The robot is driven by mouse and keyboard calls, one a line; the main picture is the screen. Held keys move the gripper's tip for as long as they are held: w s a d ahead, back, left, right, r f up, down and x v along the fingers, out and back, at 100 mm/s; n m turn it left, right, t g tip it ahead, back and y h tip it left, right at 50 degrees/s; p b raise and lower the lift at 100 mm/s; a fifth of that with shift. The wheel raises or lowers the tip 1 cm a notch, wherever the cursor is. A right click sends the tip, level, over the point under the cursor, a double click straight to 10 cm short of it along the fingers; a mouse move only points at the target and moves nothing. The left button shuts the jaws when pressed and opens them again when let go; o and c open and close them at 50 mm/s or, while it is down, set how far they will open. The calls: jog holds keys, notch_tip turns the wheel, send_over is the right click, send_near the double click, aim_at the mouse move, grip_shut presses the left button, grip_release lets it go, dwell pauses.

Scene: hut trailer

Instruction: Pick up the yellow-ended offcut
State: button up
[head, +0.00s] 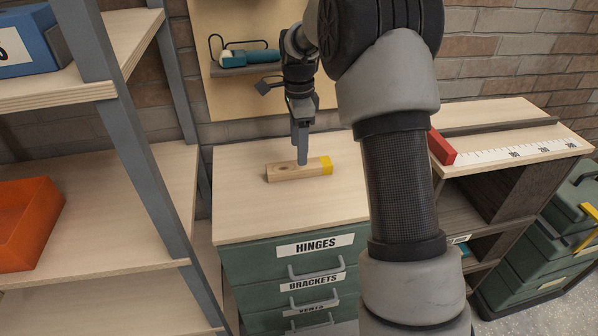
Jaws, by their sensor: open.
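The offcut (290,172) is a short pale wooden block with a dark knot and a yellow right end (326,165). It lies flat on the wooden top of the drawer cabinet (240,212). My gripper (302,162) points down from above at the block's middle, a little nearer the yellow end. Its fingers are open, seen nearly edge-on, and overlap the block's back edge in the picture. I cannot tell whether they touch it or straddle it. My arm hides the right part of the cabinet top.
A shelf rack with a grey post (134,140) stands at left, holding a blue bin (25,42) and an orange bin (22,215). A red block (442,147) and a ruler (515,149) are on the right bench. The cabinet top around the offcut is clear.

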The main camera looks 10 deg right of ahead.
aim_at(299, 169)
jog(key=shift+w+f+b, duration=0.15)
jog(key=shift+f+b, duration=0.35)
jog(key=shift+f, duration=2.5)
jog(key=c, duration=1.2)
